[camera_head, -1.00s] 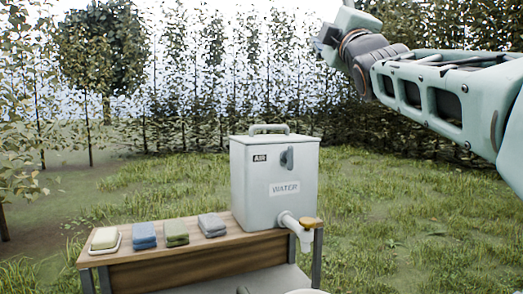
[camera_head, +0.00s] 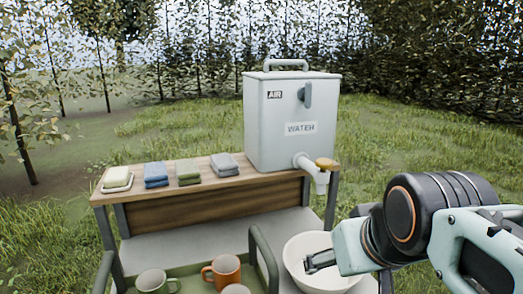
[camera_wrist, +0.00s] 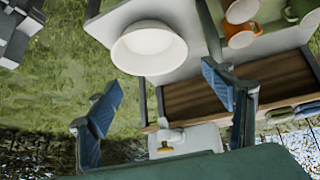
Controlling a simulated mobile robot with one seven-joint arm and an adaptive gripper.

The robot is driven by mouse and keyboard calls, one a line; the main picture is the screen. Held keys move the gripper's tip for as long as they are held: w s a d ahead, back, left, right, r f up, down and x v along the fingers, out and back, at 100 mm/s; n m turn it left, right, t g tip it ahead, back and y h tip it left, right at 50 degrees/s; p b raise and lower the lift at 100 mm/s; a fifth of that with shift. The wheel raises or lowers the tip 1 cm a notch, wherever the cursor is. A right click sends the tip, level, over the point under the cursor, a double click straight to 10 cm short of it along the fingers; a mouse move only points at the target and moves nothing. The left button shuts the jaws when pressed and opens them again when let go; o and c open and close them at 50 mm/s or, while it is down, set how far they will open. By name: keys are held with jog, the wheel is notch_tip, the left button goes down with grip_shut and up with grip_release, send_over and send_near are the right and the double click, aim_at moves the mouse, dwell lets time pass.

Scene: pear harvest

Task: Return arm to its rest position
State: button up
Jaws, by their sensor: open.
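My gripper (camera_head: 318,262) shows at the lower right in the head view, at the end of my bent arm and in front of the white bowl (camera_head: 300,246). The gripper's fingers are partly hidden there by the wrist. In the wrist view my gripper (camera_wrist: 163,80) has its two blue-padded fingers spread wide with nothing between the pads. The white bowl (camera_wrist: 148,50) shows beyond the fingertips in that view. I cannot tell how far the gripper is from the bowl.
A grey water dispenser (camera_head: 293,120) with a tap (camera_head: 318,168) stands on a wooden shelf (camera_head: 215,205). Soap (camera_head: 117,178) and folded cloths (camera_head: 188,170) lie left of it. A green tray (camera_head: 190,272) holds mugs, one orange (camera_head: 222,270). Grass and hedges lie behind.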

jog(key=s+f+m+g, duration=0.1)
jog(key=s+f+g, duration=0.1)
jog(key=s+f, duration=0.3)
notch_tip(320, 180, up, 16)
jog(key=p, duration=1.6)
jog(key=shift+s+a, duration=0.3)
jog(key=shift+a, duration=0.05)
